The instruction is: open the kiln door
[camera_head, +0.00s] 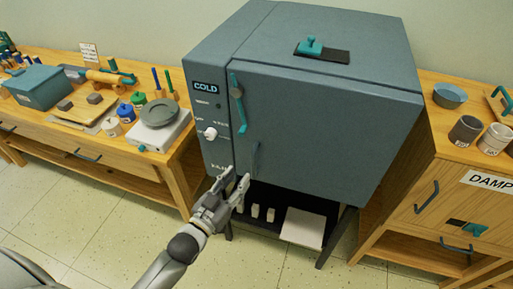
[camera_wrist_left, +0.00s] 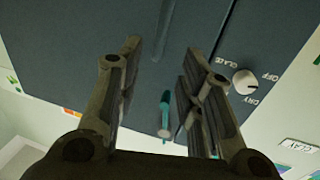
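The kiln (camera_head: 320,120) is a blue-grey box on dark legs, and its front door looks closed. A teal latch (camera_head: 238,103) hangs nearly vertical at the door's left edge; a teal part, likely this latch, shows in the left wrist view (camera_wrist_left: 165,112). A dark vertical handle (camera_head: 256,160) is lower on the door and also shows in the wrist view (camera_wrist_left: 163,30). My left gripper (camera_head: 236,177) is open and empty, just below and left of the dark handle. In the wrist view its fingers (camera_wrist_left: 161,55) stand apart. My right gripper is out of view.
A white knob (camera_head: 210,134) and a "COLD" display (camera_head: 206,88) are on the kiln's front left. A wooden bench with jars and a scale (camera_head: 158,128) stands left. A wooden cabinet (camera_head: 410,205) stands right. Floor in front is clear.

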